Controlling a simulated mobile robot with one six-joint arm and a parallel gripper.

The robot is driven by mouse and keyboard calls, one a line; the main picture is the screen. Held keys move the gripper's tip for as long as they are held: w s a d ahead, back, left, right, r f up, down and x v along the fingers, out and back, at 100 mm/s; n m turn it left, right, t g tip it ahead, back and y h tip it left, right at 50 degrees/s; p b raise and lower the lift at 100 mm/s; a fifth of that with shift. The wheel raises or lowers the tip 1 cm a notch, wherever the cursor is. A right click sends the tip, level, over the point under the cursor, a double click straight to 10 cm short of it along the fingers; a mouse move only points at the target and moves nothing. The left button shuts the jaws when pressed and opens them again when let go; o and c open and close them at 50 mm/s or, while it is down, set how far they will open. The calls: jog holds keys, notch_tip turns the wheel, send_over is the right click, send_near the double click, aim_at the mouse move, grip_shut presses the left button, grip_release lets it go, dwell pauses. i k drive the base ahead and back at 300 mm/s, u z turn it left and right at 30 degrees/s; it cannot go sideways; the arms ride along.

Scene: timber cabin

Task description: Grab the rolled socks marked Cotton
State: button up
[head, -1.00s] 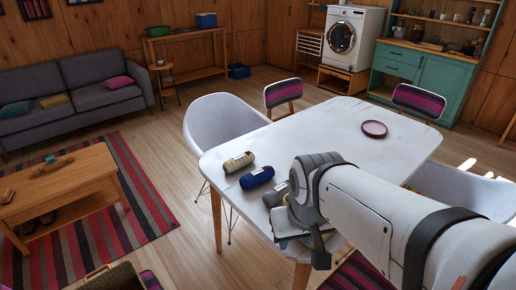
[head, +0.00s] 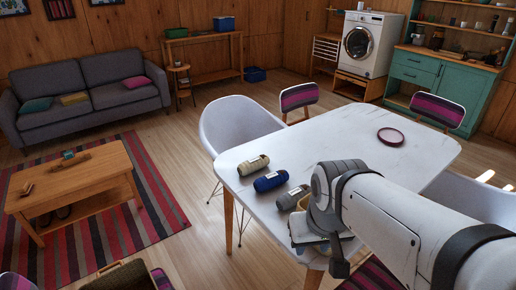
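Several rolled socks with pale paper bands lie in a row on the left end of the white table (head: 345,150) in the head view. One is olive-beige (head: 254,165), one is navy blue (head: 270,181), and one is grey (head: 292,198), partly hidden by my arm. The writing on the bands is too small to read, so I cannot tell which says Cotton. My arm reaches in from the lower right over the table's near edge. My gripper's fingers are hidden behind the arm, so I cannot see whether they are open or shut.
A dark pink round dish (head: 390,136) sits toward the table's far right. Books (head: 301,232) lie partly under my arm at the near edge. A white chair (head: 240,128) stands at the table's left. A low wooden table (head: 75,182) stands on the striped rug, with open floor between.

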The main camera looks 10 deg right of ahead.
aim_at(250, 166)
jog(key=z, duration=1)
jog(key=k, duration=1.05)
jog(key=u, duration=0.8)
jog(key=i, duration=1)
jog(key=u, duration=0.05)
